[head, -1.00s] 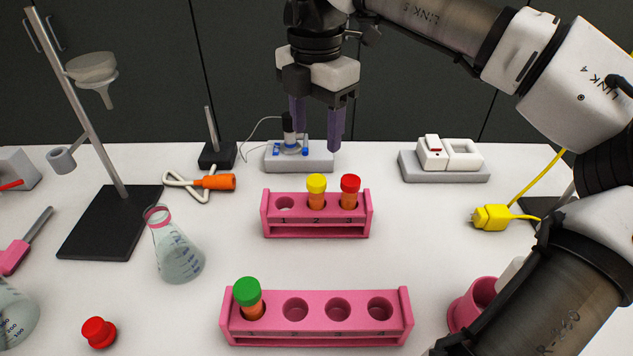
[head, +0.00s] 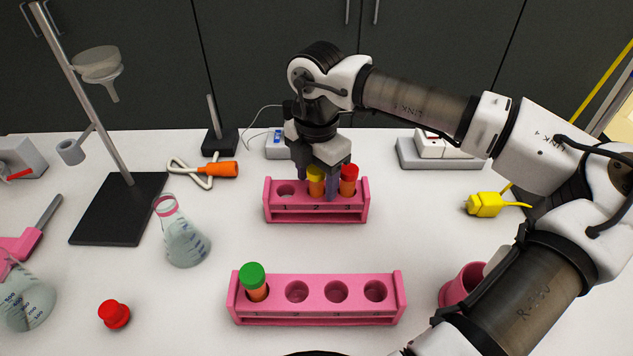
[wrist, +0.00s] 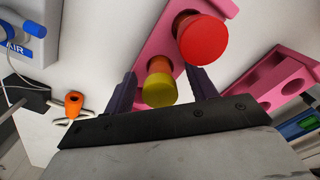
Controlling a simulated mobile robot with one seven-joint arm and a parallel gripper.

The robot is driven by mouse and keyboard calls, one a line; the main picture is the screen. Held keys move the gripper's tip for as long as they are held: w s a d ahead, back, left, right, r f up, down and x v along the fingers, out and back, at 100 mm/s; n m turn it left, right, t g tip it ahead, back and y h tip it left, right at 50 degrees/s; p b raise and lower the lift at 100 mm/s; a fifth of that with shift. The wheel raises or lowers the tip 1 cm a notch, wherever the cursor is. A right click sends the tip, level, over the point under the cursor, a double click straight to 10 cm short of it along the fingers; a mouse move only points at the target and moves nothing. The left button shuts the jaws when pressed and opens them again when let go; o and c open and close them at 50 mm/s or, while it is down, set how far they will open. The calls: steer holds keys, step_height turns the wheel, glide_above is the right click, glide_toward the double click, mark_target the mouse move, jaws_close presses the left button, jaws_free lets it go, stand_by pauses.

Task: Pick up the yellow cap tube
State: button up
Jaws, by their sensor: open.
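The yellow cap tube (head: 316,181) stands upright in the middle hole, marked 2, of the far pink rack (head: 318,216). It also shows in the wrist view (wrist: 158,85). My gripper (head: 317,188) is open and lowered over it, with one purple finger on each side of the tube. In the wrist view the fingers (wrist: 162,90) flank the yellow cap. I cannot tell whether they touch the tube. The right finger is in the narrow gap between the yellow cap tube and the red cap tube (head: 348,180) in hole 3.
Hole 1 of the far rack is empty. The near pink rack (head: 316,319) holds a green cap tube (head: 254,281) at its left; its other holes are empty. A yellow plug (head: 484,205) is at right.

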steer(key=shift+f, duration=0.25)
steer(key=c, duration=1.1)
steer(key=shift+r, duration=0.1)
